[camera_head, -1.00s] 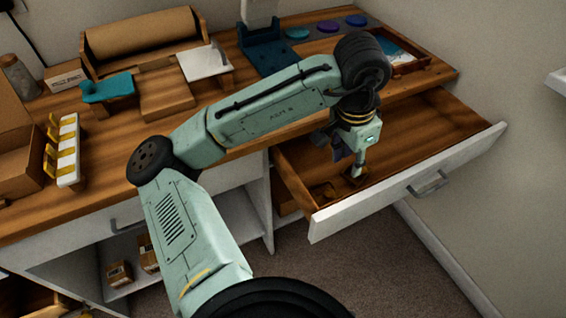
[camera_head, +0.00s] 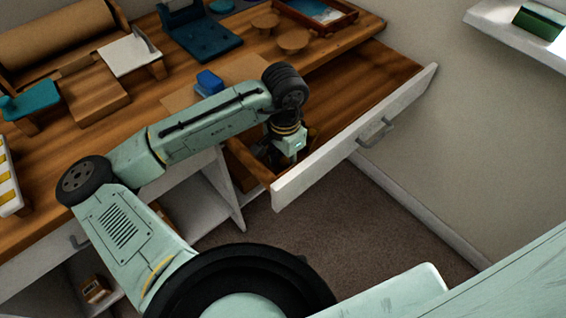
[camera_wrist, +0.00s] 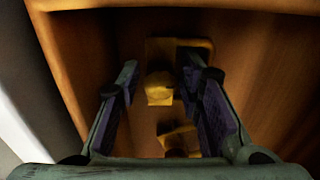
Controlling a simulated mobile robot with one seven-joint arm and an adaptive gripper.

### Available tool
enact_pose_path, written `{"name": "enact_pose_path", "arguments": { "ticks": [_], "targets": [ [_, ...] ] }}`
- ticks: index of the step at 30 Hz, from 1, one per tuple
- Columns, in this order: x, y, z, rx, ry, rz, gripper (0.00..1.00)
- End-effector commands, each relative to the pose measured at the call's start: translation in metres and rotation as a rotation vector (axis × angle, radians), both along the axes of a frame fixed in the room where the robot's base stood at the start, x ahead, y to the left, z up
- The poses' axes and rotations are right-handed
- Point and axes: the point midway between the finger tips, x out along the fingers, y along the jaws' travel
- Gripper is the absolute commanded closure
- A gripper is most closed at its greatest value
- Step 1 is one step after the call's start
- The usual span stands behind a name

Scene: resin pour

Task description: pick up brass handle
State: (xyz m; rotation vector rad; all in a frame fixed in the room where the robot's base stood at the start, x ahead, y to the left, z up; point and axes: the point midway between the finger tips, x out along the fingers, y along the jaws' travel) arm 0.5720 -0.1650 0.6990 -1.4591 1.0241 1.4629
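My gripper (camera_head: 285,158) points down into the open drawer (camera_head: 345,125), near its front left corner. In the wrist view its two purple-padded fingers (camera_wrist: 160,80) stand apart. A yellow brass piece (camera_wrist: 160,90), seemingly a handle, lies on the drawer floor below and between the fingertips. The right finger covers part of it, and I cannot see contact. A second brass piece (camera_wrist: 180,138) lies nearer the palm, between the fingers in the picture. Both are dim, and their full shapes are unclear. In the head view the drawer front and my arm hide them.
The drawer's walls stand close around my gripper; its white front has a grey pull (camera_head: 376,130). The wooden worktop (camera_head: 330,52) above holds a blue block (camera_head: 209,82), round wooden pieces (camera_head: 293,41) and a dark blue stand (camera_head: 205,38). A white shelf (camera_head: 500,22) is at upper right.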

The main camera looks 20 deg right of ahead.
Motion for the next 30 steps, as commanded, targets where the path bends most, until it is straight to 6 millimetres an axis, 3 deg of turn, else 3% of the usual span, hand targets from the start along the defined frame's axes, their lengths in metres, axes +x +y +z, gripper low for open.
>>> {"name": "enact_pose_path", "arguments": {
  "ticks": [7,22,30],
  "targets": [
    [0.0003,-0.0002,-0.0018,-0.001,-0.001,0.000,0.67],
    [0.0002,-0.0002,-0.0014,-0.001,-0.001,0.000,1.00],
    [0.0003,-0.0003,-0.0011,-0.002,-0.002,0.000,1.00]
  ]
}}
